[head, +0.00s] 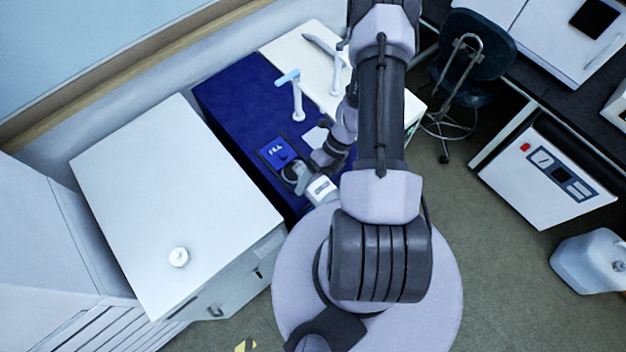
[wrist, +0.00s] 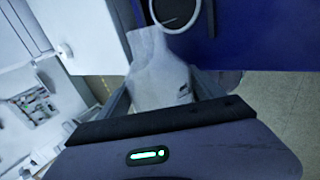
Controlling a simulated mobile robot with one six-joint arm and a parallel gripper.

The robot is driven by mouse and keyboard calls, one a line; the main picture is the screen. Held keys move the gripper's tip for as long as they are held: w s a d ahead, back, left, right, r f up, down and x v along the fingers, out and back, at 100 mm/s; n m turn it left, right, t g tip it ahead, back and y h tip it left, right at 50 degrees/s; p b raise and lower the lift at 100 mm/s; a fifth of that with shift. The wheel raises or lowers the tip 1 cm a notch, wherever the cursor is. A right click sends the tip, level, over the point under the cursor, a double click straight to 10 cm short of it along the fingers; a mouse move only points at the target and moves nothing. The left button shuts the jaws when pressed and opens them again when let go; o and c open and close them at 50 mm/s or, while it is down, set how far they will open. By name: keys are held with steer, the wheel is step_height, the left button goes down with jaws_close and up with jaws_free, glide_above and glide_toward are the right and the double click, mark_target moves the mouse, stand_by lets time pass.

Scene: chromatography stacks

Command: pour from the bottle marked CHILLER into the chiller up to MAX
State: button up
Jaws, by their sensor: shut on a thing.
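My gripper (wrist: 162,95) is shut on a pale bottle (wrist: 158,72). The bottle's narrower end points toward a dark round opening with a pale rim (wrist: 175,27) in a blue surface, and overlaps its lower left edge in the wrist view. In the head view the bottle (head: 322,190) shows a small dark mark, too small to read. It is close beside the round opening (head: 292,172), next to a blue panel (head: 277,152) that seems to read FILL. I cannot tell its exact tilt, or whether liquid flows. A MAX mark and level are not visible.
Two white taps (head: 296,95) stand on the blue and white top behind the opening. A white cabinet (head: 170,200) with a round knob stands left. A white unit with a display (head: 548,170), a chair (head: 472,60) and a white jug (head: 592,262) are on the right.

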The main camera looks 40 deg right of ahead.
steer(key=shift+r+p, duration=0.1)
steer(key=shift+p, duration=0.3)
steer(key=shift+w+g, duration=0.15)
steer(key=shift+g, duration=0.15)
steer(key=shift+p, duration=0.4)
